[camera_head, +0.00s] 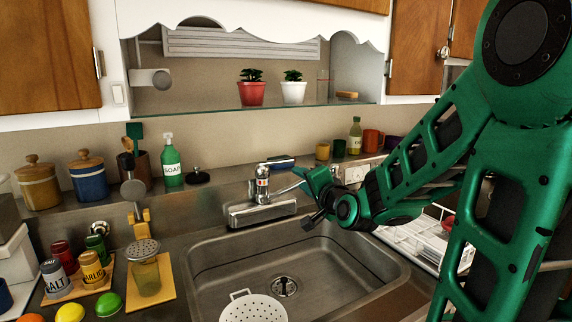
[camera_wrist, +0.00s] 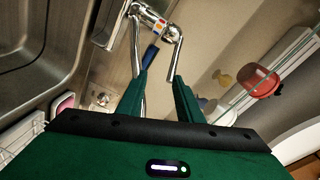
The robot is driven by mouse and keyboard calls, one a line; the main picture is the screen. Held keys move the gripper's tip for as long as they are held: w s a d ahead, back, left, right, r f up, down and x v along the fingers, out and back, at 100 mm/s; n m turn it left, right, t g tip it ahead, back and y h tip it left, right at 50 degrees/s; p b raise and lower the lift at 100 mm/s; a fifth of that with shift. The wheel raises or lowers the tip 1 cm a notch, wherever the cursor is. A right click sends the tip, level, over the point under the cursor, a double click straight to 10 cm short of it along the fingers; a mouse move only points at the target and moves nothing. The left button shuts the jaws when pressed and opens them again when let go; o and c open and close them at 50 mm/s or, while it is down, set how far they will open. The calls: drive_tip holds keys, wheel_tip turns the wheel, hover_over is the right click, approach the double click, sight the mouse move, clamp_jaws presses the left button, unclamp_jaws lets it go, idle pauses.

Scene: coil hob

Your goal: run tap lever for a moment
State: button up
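The chrome tap (camera_head: 262,186) stands on the ledge behind the sink, with a coloured mark on its body. A thin chrome lever (camera_head: 288,188) reaches right from it toward my gripper (camera_head: 302,178). In the wrist view the tap (camera_wrist: 154,20) lies ahead, with two chrome bars reaching toward my fingers. One bar ends near the left finger, the other near the right finger; I cannot tell whether either touches. My gripper (camera_wrist: 162,77) is open, with a clear gap and nothing held between the fingers.
The steel sink (camera_head: 205,266) holds a white colander (camera_head: 254,308). A green soap bottle (camera_head: 171,161) and utensils stand left of the tap. A dish rack (camera_head: 408,246) lies right of the sink. Potted plants (camera_head: 252,91) stand on the shelf above.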

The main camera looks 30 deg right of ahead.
sight(290, 162)
drive_tip(key=shift+m+t, duration=0.5)
drive_tip(key=shift+m, duration=0.1)
drive_tip(key=w, duration=0.3)
drive_tip(key=w+d+r, duration=0.1)
drive_tip(key=w, duration=0.3)
drive_tip(key=w+r, duration=0.1)
drive_tip(key=w, duration=0.3)
drive_tip(key=shift+w+d, duration=0.15)
drive_tip(key=shift+d, duration=0.05)
clamp_jaws()
